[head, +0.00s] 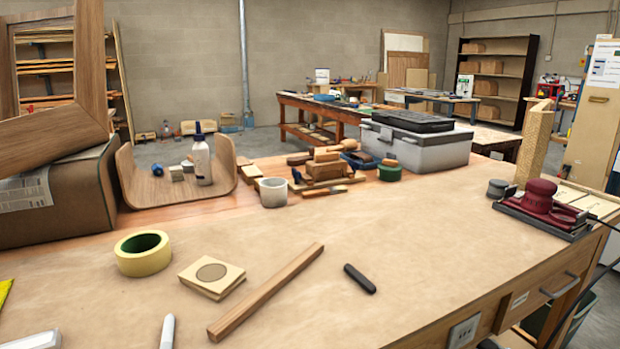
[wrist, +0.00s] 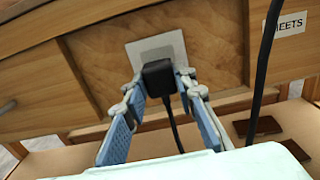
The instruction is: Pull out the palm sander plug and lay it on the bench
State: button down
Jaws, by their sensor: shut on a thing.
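The black plug (wrist: 158,78) is at the white socket plate (wrist: 158,48) on the bench's wooden front, with its cord hanging down. My gripper (wrist: 160,82) has its two blue-padded fingers closed on either side of the plug. I cannot tell how deep the plug sits in the socket. In the head view the socket plate (head: 463,332) is at the bottom edge and my gripper does not show. The maroon palm sander (head: 545,203) rests at the right end of the bench (head: 410,240), on a dark flat base.
The bench top is bare at its right front. A dark marker-like stick (head: 360,279), a wooden strip (head: 266,291) and yellow tape (head: 143,253) lie on it. A black cable (wrist: 262,70) hangs right of the plate. A drawer handle (head: 560,286) juts from the front.

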jog(key=shift+v, duration=1.1)
jog(key=shift+s+d, duration=0.1)
jog(key=shift+s, duration=0.05)
